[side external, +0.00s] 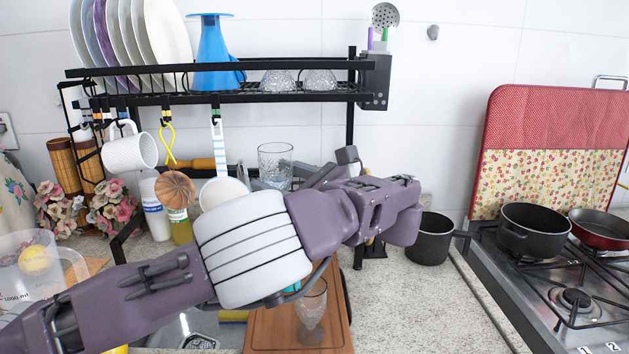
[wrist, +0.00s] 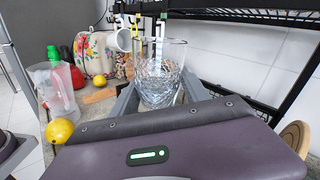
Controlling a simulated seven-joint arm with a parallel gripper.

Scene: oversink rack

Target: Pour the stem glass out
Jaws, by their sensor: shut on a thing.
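My gripper (side external: 283,177) is shut on a clear cut glass (side external: 274,155), fingers on both sides of it. The glass is about upright with its rim up, held above the counter in front of the rack. It also shows between the fingers in the wrist view (wrist: 160,72). Its lower part and any stem are hidden by my arm and gripper. I cannot tell whether it holds anything. A second clear glass, with a stem (side external: 311,303), stands upright on the wooden board (side external: 272,335), partly behind my arm.
The black rack (side external: 300,96) stands close behind, with a hanging mug (side external: 130,152) and a blue carafe (side external: 211,55) on top. The sink (side external: 188,330) is partly hidden by my arm. A black pot (side external: 433,240) stands right; the counter's front right is clear.

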